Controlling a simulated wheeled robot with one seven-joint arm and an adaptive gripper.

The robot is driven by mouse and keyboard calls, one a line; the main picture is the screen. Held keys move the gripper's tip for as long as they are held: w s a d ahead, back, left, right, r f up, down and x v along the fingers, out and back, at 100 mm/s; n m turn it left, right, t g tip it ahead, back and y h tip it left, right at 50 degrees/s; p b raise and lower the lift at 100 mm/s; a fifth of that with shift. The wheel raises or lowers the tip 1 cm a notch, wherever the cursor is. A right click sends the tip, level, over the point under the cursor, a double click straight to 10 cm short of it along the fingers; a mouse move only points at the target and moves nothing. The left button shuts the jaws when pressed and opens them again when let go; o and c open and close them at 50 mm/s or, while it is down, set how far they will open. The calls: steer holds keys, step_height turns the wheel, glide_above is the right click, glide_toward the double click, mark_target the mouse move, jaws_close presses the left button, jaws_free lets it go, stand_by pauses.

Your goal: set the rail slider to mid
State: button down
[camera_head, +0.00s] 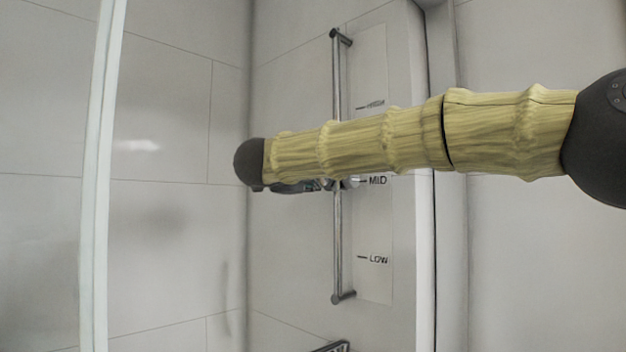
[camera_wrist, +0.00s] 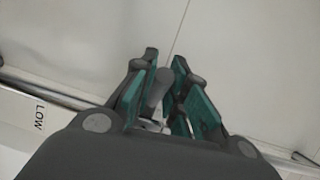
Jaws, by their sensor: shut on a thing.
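The metal rail (camera_head: 337,240) stands upright on the tiled wall, with end brackets at top and bottom. The rail slider (camera_head: 350,183) sits on it level with the MID mark (camera_head: 377,181); my arm hides part of it. My gripper shows in the wrist view (camera_wrist: 166,75), its teal-padded fingers shut on the slider's grey handle (camera_wrist: 157,90). In the head view only a dark sliver of my gripper (camera_head: 300,186) shows below the arm, left of the rail.
A pale label strip (camera_head: 375,225) right of the rail carries the LOW mark (camera_head: 377,259) below and an upper mark (camera_head: 374,104) partly blurred. A white vertical frame edge (camera_head: 98,180) stands at the left. A dark fitting (camera_head: 332,347) shows at the bottom edge.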

steer(key=c, duration=1.4)
jaws_free()
steer(key=v, duration=1.2)
steer(key=shift+f, duration=0.15)
